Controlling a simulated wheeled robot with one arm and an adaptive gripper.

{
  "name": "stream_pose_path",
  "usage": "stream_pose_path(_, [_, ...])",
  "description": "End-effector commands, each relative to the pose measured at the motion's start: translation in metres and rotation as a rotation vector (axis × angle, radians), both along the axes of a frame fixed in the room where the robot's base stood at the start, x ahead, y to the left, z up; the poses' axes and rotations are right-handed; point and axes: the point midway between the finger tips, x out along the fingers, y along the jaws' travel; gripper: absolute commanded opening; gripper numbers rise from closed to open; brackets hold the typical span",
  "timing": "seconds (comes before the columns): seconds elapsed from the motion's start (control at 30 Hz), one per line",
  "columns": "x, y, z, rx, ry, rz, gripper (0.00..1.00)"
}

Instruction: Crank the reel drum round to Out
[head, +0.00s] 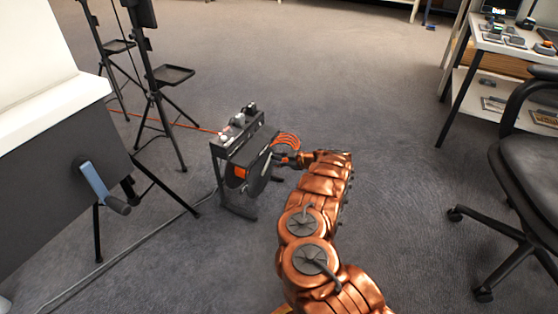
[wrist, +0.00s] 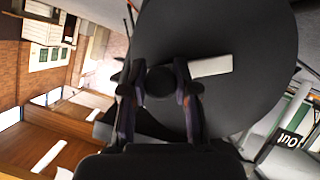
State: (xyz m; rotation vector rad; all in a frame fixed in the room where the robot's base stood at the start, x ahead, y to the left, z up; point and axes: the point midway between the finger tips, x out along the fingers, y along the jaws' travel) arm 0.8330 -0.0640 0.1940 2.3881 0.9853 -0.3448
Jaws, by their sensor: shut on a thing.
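The reel (head: 238,150) stands on the floor on a dark frame, with an orange cable running off to the left. Its dark round drum (wrist: 235,45) fills much of the wrist view and carries a pale bar mark (wrist: 211,66). My gripper (head: 276,159) reaches the drum's right side; in the wrist view its fingers (wrist: 160,92) close around a dark round crank knob (wrist: 160,80) left of the pale bar. A white label (wrist: 288,139) at the lower right of the wrist view seems to read Out, turned over. The fingertips are small in the head view.
Black tripod stands (head: 160,85) stand behind and left of the reel. An office chair (head: 525,160) and a desk (head: 500,45) are at the right. The floor beyond the reel is clear.

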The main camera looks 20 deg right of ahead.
Motion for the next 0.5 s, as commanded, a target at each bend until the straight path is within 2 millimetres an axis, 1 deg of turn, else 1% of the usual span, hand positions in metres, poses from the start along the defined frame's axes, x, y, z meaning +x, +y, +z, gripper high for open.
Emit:
stream_pose_path(0.03, [0.0,0.0081,0.0007,0.005,0.0,0.015,0.0])
stream_pose_path(0.1, [-0.0002,0.0079,0.0006,0.004,0.0,0.014,0.0])
stream_pose_path(0.13, [-0.0002,0.0079,0.0006,0.004,0.0,0.014,0.33])
stream_pose_path(0.33, [-0.0005,0.0034,-0.0001,0.003,0.002,0.007,0.53])
stream_pose_path(0.37, [-0.0005,0.0027,-0.0001,0.002,0.002,0.006,0.55])
stream_pose_path(0.5, [-0.0006,0.0008,-0.0003,0.002,0.002,0.002,0.55])
